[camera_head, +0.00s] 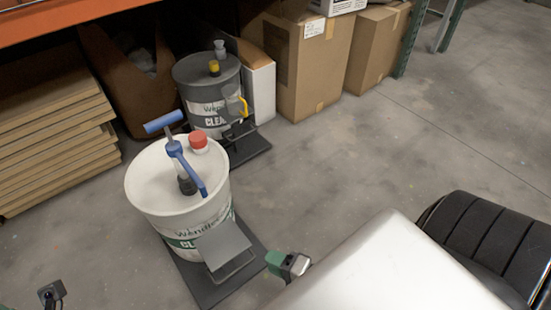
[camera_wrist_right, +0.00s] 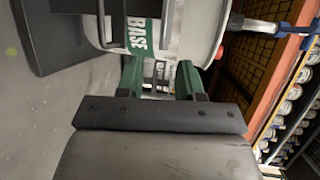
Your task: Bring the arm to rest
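My right gripper (camera_head: 290,265) shows at the bottom middle of the head view, in front of the white drum's platform. In the right wrist view its two green fingers (camera_wrist_right: 160,77) stand apart with nothing held between them. A small dark part of my left arm (camera_head: 50,292) shows at the bottom left corner of the head view; its fingers cannot be made out. The white drum (camera_head: 150,195) with a blue pump (camera_head: 178,150) and a red cap (camera_head: 198,142) stands left of the right gripper, apart from it. It also shows in the right wrist view (camera_wrist_right: 185,30).
A grey drum (camera_head: 190,75) with a yellow handle stands behind the white one. Flat boards (camera_head: 50,120) are stacked at the left. Cardboard boxes (camera_head: 320,65) stand under the orange shelf beam (camera_head: 50,20). The floor (camera_head: 370,155) right of the drums is clear.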

